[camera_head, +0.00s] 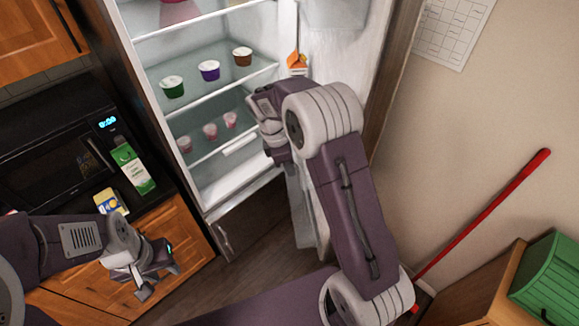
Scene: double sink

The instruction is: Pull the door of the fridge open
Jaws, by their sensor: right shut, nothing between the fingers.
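The fridge (198,28) stands open in the middle of the head view, with its lit shelves showing. Its door (345,62) is swung wide to the right, with its white inner side facing me. My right arm covers much of the lower door. My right gripper (277,155) is shut and empty in front of the opening, by the inner side of the door. I cannot tell whether it touches the door. My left gripper (157,283) is open and empty, low on the left in front of the wooden cabinet, away from the fridge.
Several cups, one of them green (172,87), stand on the shelves. An orange carton (297,62) is by the door. A microwave (60,150), a green-white carton (132,167) and a yellow pack (110,202) are left. A red-handled pole (485,212) leans at right near a green bin (550,282).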

